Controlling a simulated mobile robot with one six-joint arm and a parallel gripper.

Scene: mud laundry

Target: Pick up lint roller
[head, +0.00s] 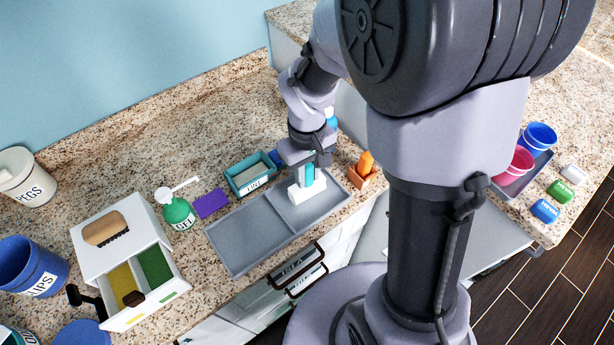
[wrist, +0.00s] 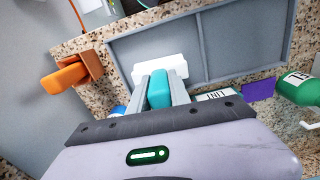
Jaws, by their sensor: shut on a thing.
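The lint roller has a teal handle (head: 309,174) and a white roller head (head: 306,190). It is upright with the handle on top, over the right compartment of the grey divided tray (head: 238,240). I cannot tell whether the head touches the tray. My gripper (head: 309,166) points down and is shut on the handle. In the wrist view, the two fingers of my gripper (wrist: 158,90) lie on either side of the teal handle (wrist: 160,88), with the white head (wrist: 160,70) beyond them.
A teal bin labelled LINT (head: 250,184) stands behind the tray. An orange object in a brown holder (head: 362,178) is close on the right. A green GEL pump bottle (head: 180,214) and purple sponge-like block (head: 211,203) are to the left. A blue wall bounds the back.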

